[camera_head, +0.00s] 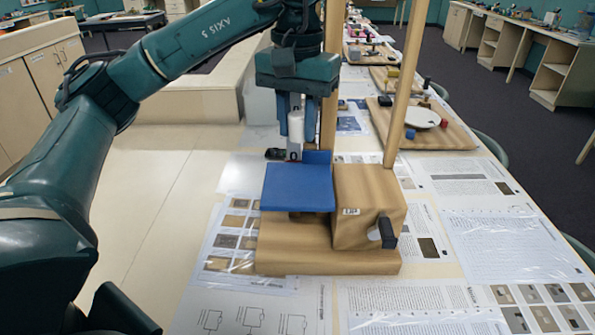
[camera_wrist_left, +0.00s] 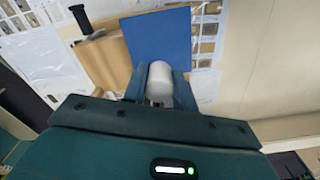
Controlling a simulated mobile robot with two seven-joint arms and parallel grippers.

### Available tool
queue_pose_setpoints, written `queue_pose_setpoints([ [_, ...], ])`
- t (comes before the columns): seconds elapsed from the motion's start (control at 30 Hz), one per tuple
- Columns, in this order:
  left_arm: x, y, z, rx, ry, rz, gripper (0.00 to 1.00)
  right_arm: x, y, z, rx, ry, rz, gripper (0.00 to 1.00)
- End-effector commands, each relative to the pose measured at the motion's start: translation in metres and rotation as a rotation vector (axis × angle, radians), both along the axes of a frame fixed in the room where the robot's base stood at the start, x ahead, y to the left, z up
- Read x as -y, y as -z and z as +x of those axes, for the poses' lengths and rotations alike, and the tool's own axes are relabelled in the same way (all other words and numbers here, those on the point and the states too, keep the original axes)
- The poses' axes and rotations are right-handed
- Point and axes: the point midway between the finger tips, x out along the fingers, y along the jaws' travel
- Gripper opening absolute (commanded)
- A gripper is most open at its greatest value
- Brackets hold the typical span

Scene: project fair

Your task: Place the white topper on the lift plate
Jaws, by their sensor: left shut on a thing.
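The white topper (camera_head: 296,124) is a small pale cylinder held upright between the fingers of my left gripper (camera_head: 294,150). It also shows in the left wrist view (camera_wrist_left: 158,80), with a finger on each side. The lift plate (camera_head: 297,188) is a flat blue square on the left of a wooden lift model. The gripper and topper appear at the plate's back edge in the head view. In the wrist view the plate (camera_wrist_left: 160,38) lies beyond the topper. I cannot tell the gap between topper and plate. My right gripper is not in view.
The lift model has a wooden base (camera_head: 325,261), a box (camera_head: 360,207) with a black crank handle (camera_head: 387,232), and two tall posts close to my gripper. Printed sheets cover the table around it. A board with a white disc (camera_head: 422,118) stands behind right.

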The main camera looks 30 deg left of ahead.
Motion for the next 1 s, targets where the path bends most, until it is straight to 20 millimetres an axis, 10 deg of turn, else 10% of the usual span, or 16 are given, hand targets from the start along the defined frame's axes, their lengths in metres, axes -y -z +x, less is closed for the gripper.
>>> queue_pose_setpoints([
  [0.6, -0.001, 0.084, -0.001, -0.005, -0.001, 0.000, 0.06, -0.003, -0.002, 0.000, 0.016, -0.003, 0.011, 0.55],
  [1.0, 0.000, 0.093, 0.000, -0.001, 0.000, 0.000, 0.06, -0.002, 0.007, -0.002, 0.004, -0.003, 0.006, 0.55],
])
